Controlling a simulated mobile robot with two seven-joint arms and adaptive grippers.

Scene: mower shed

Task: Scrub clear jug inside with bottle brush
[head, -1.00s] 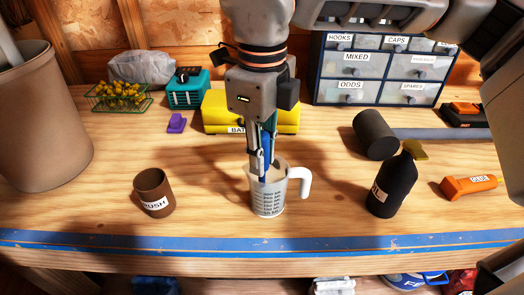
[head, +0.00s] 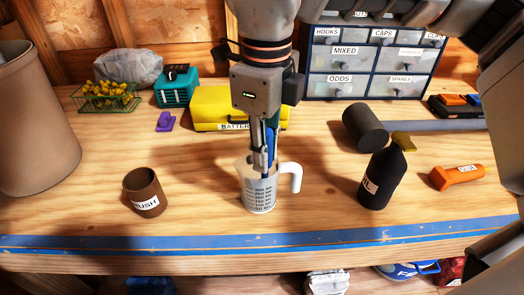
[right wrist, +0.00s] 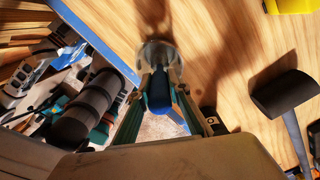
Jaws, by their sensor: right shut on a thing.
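The clear jug (head: 259,196) with black measuring marks and a white handle stands upright on the bench near the front edge. My right gripper (head: 264,164) points down over the jug's mouth. It is shut on the blue handle of the bottle brush (head: 270,145). The brush's lower end is hidden, at or inside the jug. In the right wrist view the blue handle (right wrist: 158,92) lies between the fingers, with the jug's round rim (right wrist: 158,50) just beyond it. I cannot tell whether the bristles touch the wall. My left gripper is not in view.
A brown cup labelled "BRUSH" (head: 144,193) stands left of the jug. A yellow battery case (head: 214,108) lies behind. Bare bench separates cup and jug.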

